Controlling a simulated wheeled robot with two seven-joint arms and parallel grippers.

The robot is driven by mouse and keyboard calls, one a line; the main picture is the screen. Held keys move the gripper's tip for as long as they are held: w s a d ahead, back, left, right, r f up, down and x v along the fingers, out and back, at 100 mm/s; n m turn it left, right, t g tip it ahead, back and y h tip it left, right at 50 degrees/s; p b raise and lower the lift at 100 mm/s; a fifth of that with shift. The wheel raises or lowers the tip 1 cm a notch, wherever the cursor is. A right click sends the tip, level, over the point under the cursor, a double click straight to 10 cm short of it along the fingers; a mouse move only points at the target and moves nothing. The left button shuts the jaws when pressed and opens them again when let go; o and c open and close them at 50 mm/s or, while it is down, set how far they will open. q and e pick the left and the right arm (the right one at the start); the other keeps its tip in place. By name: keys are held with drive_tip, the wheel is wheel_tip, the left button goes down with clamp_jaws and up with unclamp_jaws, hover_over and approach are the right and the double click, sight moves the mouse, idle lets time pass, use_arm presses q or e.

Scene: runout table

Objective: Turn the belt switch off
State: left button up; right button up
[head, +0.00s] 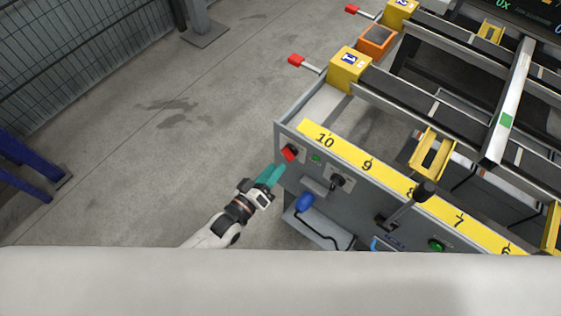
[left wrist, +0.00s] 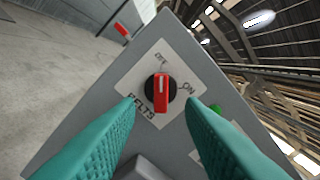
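The belt switch (head: 290,153) is a red handle on a grey panel at the table's near left corner. In the left wrist view the red handle (left wrist: 161,93) sits on a black round base, on a light plate marked OFF, ON and BELTS. The handle stands upright in that picture, its upper end in line with the OFF mark; ON is to its right. My left gripper (head: 275,174) is just in front of the switch. Its teal fingers (left wrist: 162,112) are open, one on each side of the handle, with visible gaps. My right gripper is out of view.
A green button (head: 316,158) is right of the switch; it shows partly behind the right finger. Farther along the panel are a black knob (head: 338,182), a blue handle (head: 305,202) and a black lever (head: 424,191). Open floor (head: 150,110) lies to the left.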

use_arm(q)
drive_tip(key=v, duration=0.8)
drive_tip(key=s+a+f+m+g+y, duration=0.15)
drive_tip(key=a+f, duration=0.25)
drive_tip(key=f, duration=0.4)
drive_tip(key=s+a+f+g+y, duration=0.2)
drive_tip(key=s+a+f+y, duration=0.1)
drive_tip(key=f, duration=0.4)
drive_tip(key=s+a+f+m+g+y, duration=0.1)
drive_tip(key=s+a+f+g+y, duration=0.2)
drive_tip(key=f, duration=0.5)
drive_tip(key=s+a+f+g+y, duration=0.1)
drive_tip(key=s+a+f+g, duration=0.1)
drive_tip(key=s, duration=0.5)
drive_tip(key=s+a+f+m+g+y, duration=0.1)
drive_tip(key=s+a+f+g, duration=0.1)
drive_tip(key=s+f, duration=0.3)
drive_tip(key=s+a+f+m+g+y, duration=0.1)
drive_tip(key=s+a+f+g, duration=0.1)
drive_tip(key=s, duration=0.7)
wheel_tip(320, 180, down, 2)
drive_tip(key=shift+s+f+g, duration=0.2)
drive_tip(key=shift+s+g, duration=0.1)
drive_tip(key=shift+g, duration=0.25)
